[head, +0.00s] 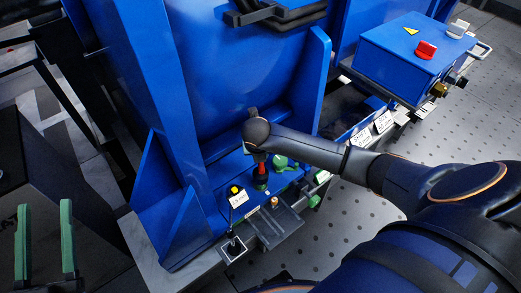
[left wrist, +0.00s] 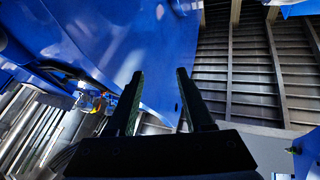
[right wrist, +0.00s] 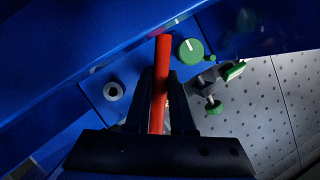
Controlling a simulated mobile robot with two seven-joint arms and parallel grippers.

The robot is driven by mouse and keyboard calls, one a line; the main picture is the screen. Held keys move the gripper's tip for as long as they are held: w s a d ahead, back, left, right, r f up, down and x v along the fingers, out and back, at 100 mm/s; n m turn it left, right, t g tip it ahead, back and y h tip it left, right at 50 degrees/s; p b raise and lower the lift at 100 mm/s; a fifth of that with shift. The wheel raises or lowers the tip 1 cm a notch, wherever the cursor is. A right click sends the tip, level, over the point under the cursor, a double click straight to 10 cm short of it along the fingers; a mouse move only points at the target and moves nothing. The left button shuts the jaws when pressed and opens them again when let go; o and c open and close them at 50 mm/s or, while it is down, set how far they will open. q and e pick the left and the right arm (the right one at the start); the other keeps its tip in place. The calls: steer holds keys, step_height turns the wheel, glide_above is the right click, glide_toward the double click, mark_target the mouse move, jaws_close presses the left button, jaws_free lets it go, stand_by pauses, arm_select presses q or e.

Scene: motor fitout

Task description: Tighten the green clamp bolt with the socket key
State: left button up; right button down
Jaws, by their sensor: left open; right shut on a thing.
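The red-handled socket key (head: 262,169) is upright over the blue machine base in the head view. In the right wrist view, my right gripper (right wrist: 161,75) is shut on its red handle (right wrist: 161,85). A dark green piece (head: 261,184) shows at the key's lower end; whether the socket sits on it is unclear. A round green knob with a white line (right wrist: 190,50) is beside the key. Green-ended clamp screws (right wrist: 214,106) sit to the right, at the base's edge. My left gripper (head: 45,238) is open and empty at the far left, away from the key.
A small box with a yellow button (head: 236,194), a grey tray (head: 280,227) and a black lever on a white plate (head: 234,247) lie in front. A blue box with a red button (head: 427,50) stands back right. Tall blue machine walls (head: 170,100) flank the work spot.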

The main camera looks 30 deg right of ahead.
steer(key=shift+r+p, duration=0.3)
steer(key=shift+r, duration=0.15)
steer(key=shift+r+p, duration=0.45)
steer(key=shift+r, duration=0.15)
arm_select(q)
step_height(320, 180, down, 15)
steer(key=n+g+y+p, duration=0.1)
steer(key=n+g+y, duration=0.2)
steer(key=g, duration=0.3)
steer(key=shift+w+a+y, duration=0.3)
steer(key=shift+a+y, duration=0.1)
arm_select(e)
steer(key=shift+r, duration=0.7)
arm_select(q)
steer(key=shift+s, duration=0.1)
